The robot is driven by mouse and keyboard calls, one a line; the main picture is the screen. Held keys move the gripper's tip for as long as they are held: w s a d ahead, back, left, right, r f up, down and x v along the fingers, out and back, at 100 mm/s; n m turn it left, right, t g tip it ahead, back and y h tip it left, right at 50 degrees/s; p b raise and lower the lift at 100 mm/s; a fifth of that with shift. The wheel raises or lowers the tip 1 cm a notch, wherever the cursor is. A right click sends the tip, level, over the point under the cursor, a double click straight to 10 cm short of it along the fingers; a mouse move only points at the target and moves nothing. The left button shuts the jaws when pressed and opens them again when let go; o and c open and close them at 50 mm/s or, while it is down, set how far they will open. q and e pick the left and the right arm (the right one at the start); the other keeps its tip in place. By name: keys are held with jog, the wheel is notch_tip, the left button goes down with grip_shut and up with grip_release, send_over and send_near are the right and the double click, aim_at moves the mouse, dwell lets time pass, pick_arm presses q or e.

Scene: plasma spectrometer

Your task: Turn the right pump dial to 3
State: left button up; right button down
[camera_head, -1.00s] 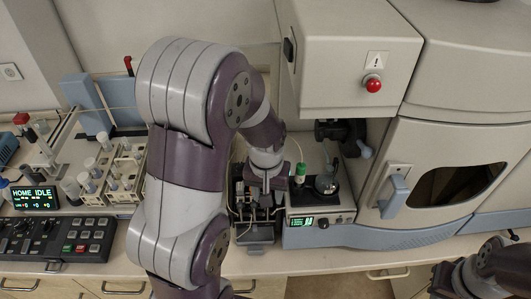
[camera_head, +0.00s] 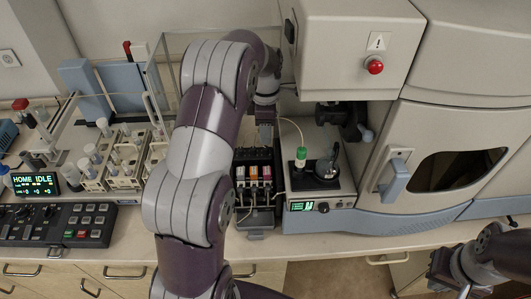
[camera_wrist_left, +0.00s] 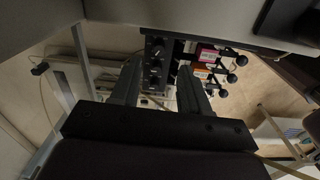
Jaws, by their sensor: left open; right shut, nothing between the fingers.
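The pump (camera_head: 257,180) is a black block with colored cassettes on its front, between the glass-walled sampler and the small unit with a green display. In the left wrist view the black pump panel (camera_wrist_left: 156,72) carries a row of round dark dials beside red and orange cassettes (camera_wrist_left: 203,60). Dial numbers are too small to read. My left gripper (camera_head: 265,118) is above and behind the pump. Its fingers also show in the wrist view (camera_wrist_left: 159,68), spread apart with nothing held, the dials showing between them. My right gripper (camera_head: 440,270) is shut and empty at the lower right.
A small unit (camera_head: 318,190) with a green-capped vial (camera_head: 301,157) stands right of the pump. The large spectrometer housing (camera_head: 350,55) overhangs behind it. Sample racks (camera_head: 110,170) and a keypad (camera_head: 60,226) are at left. The front counter strip is clear.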

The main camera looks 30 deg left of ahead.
aim_at(265, 147)
pick_arm(q)
notch_tip(265, 147, down, 6)
jog(key=shift+f+p, duration=0.1)
jog(key=shift+p, duration=0.9)
jog(key=shift+f, duration=0.25)
grip_shut()
jog(key=shift+w+m, duration=0.1)
jog(key=shift+m, duration=0.6)
grip_release()
pick_arm(e)
jog(key=shift+w+r, duration=0.1)
jog(key=shift+r, duration=0.3)
pick_arm(q)
notch_tip(265, 147, up, 4)
jog(key=shift+f+b, duration=0.2)
jog(key=shift+b, duration=0.8)
notch_tip(265, 147, up, 9)
jog(key=p, duration=0.5)
jog(key=shift+p, duration=0.4)
pick_arm(e)
notch_tip(265, 147, up, 4)
